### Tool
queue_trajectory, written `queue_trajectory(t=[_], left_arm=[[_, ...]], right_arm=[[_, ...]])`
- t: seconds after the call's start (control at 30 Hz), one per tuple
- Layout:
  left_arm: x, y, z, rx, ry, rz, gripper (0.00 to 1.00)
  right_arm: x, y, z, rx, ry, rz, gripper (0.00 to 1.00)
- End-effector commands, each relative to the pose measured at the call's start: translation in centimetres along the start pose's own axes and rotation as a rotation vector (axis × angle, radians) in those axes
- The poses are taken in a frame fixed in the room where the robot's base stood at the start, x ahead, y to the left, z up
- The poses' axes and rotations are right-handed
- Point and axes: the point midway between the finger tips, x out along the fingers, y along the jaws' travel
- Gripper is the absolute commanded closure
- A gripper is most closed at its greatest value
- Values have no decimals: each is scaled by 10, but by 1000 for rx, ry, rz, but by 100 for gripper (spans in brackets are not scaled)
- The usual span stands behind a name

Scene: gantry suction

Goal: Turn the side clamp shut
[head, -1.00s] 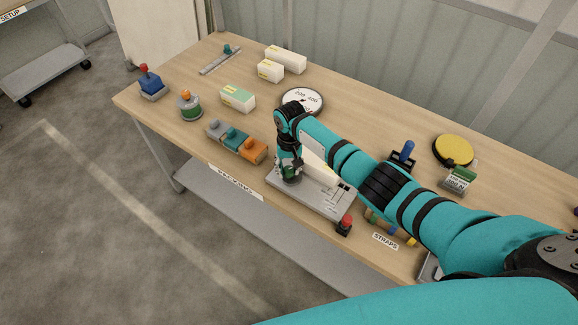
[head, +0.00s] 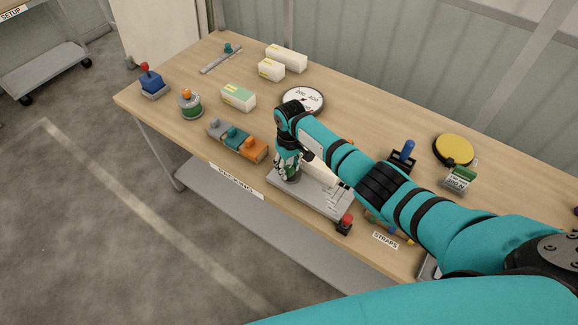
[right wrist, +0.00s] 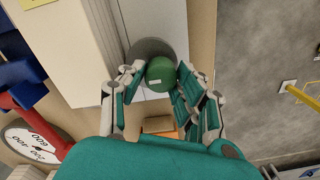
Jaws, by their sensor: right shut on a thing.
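The side clamp's green knob (right wrist: 160,73) sits between the fingers of my right gripper (right wrist: 155,82) in the right wrist view. A round grey base (right wrist: 150,46) shows behind it. In the head view my right gripper (head: 288,166) points down over the left end of the light grey fixture plate (head: 308,196), shut on the green knob (head: 292,177). The fingers and arm hide much of the clamp there, so its exact turn cannot be read. My left gripper is not in view.
A whitish box (right wrist: 72,45) stands on the plate close beside the knob. A row of grey, teal and orange blocks (head: 238,140) lies just left of the plate. A red button (head: 345,222) is at the plate's front right corner. A round dial (head: 303,98) stands behind.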

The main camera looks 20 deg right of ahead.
Motion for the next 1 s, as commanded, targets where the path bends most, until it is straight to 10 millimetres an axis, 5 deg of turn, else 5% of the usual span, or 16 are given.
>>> queue_trajectory(t=[0.3, 0.33, 0.5, 1.0], left_arm=[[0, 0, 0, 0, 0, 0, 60], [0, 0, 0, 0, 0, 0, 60], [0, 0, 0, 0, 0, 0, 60], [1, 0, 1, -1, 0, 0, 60]], right_arm=[[-1, 0, -1, -3, 2, 1, 100], [-1, 0, -1, -3, 2, 1, 64], [-1, 0, -1, -2, 2, 1, 45], [0, 1, 0, 151, 3, 2, 45]])
